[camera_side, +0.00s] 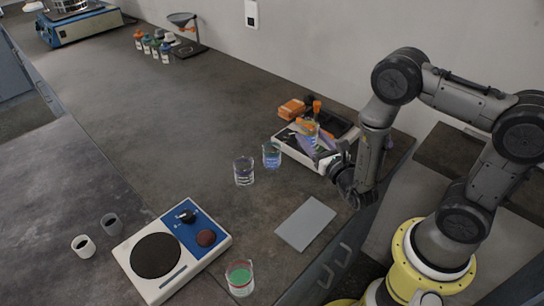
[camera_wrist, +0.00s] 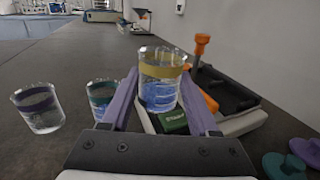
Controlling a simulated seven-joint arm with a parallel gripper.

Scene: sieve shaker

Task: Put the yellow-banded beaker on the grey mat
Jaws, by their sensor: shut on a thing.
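The yellow-banded beaker (camera_wrist: 161,72), clear glass with blue liquid, stands upright between the purple fingers of my gripper (camera_wrist: 160,92), which is shut on it. In the side view the beaker (camera_side: 311,129) is at the fingertips of my gripper (camera_side: 314,142), over or at the white tray; whether it touches anything below cannot be told. The plain grey mat (camera_side: 305,223) lies flat and empty on the bench, nearer the front edge than the beaker. The mat does not show in the wrist view.
A red-banded beaker with green liquid (camera_side: 240,278) and a blue-and-white machine (camera_side: 172,250) stand left of the mat.

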